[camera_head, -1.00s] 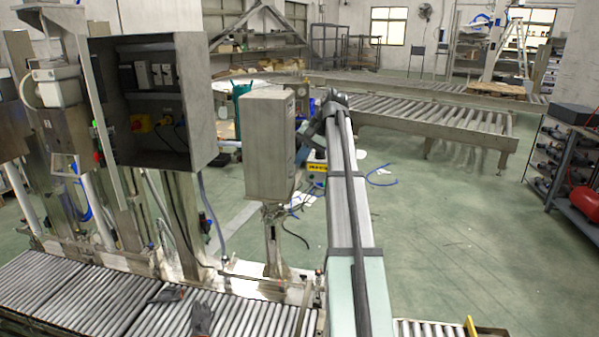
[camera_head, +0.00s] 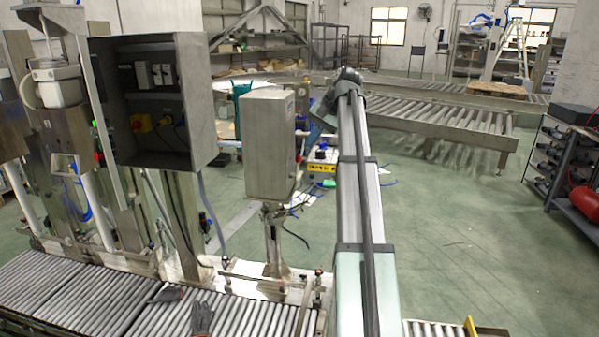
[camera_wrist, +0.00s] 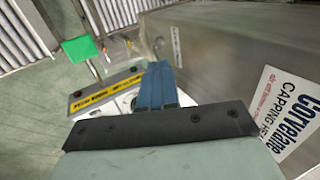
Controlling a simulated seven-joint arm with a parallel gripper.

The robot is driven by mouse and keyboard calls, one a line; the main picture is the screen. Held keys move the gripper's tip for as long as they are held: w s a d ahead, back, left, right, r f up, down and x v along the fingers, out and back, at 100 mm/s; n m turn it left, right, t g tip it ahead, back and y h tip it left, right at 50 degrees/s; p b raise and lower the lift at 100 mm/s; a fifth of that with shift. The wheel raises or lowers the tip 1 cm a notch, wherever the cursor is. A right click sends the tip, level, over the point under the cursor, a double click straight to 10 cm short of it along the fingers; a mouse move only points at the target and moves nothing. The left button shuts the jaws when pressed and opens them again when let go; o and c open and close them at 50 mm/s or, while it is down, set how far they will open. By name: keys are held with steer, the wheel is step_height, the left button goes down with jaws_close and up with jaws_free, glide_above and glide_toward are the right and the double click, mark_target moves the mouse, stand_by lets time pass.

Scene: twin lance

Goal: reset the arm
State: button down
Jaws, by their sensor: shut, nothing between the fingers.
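My gripper shows in the wrist view as two blue fingers (camera_wrist: 156,86) pressed together with nothing between them. It points past a grey metal surface on the right that bears a white "Corvelane Capping" label (camera_wrist: 296,110). In the head view my arm reaches away from the camera, its far end bent down to the left beside the grey box on a post (camera_head: 270,145). The fingers cannot be made out clearly there.
A device with a yellow label (camera_wrist: 105,92) and a green flag-like piece (camera_wrist: 80,48) lie beyond the fingers. Roller conveyors run along the front left (camera_head: 90,290) and the back (camera_head: 440,122). An open control cabinet (camera_head: 195,100) stands left. Green floor right of my arm is clear.

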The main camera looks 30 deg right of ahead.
steer(key=shift+s+d+r, duration=0.15)
steer(key=shift+s+r, duration=0.05)
steer(key=shift+r, duration=0.3)
